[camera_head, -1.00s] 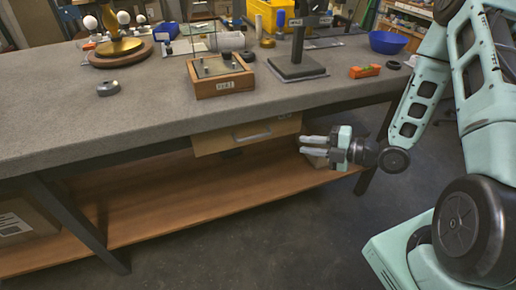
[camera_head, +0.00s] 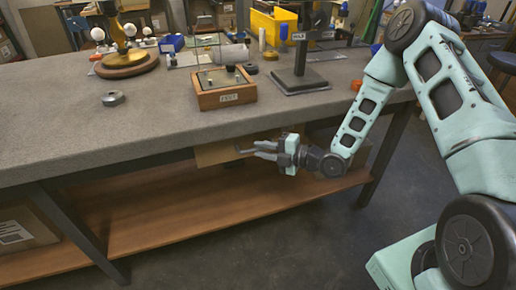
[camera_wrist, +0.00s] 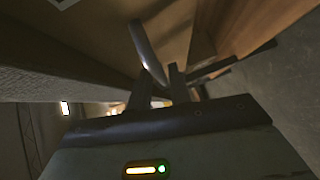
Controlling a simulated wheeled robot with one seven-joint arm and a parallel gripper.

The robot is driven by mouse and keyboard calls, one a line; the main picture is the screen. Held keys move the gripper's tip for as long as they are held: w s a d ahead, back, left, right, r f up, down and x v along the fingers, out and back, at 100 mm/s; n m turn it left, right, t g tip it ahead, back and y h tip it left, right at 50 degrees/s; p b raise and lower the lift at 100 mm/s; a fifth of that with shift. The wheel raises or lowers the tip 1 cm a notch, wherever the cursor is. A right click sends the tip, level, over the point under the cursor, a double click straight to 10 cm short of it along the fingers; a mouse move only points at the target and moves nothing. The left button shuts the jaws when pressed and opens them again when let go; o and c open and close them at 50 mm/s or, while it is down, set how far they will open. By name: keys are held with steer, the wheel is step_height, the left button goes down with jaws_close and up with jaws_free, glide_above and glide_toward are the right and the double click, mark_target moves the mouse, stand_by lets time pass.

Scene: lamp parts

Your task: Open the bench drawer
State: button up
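The bench drawer (camera_head: 216,153) is a light wooden front under the bench top, partly hidden behind my gripper in the head view. Its handle is a curved grey bar (camera_wrist: 147,50) in the wrist view; in the head view it is mostly hidden by the fingers. My gripper (camera_head: 254,151) is in front of the drawer, with its fingers pointing left towards the handle. In the wrist view the two fingers (camera_wrist: 160,82) stand apart, and the handle's near end shows between their tips. I cannot tell whether they touch it.
The grey bench top (camera_head: 60,110) overhangs just above my gripper. A wooden shelf (camera_head: 170,213) runs below. On the bench stand a wooden test box (camera_head: 222,97), a black stand (camera_head: 298,80), a brass lamp base (camera_head: 128,62) and a yellow bin (camera_head: 272,25). The floor in front is clear.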

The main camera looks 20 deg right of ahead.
steer(key=shift+x, duration=1)
jaws_close()
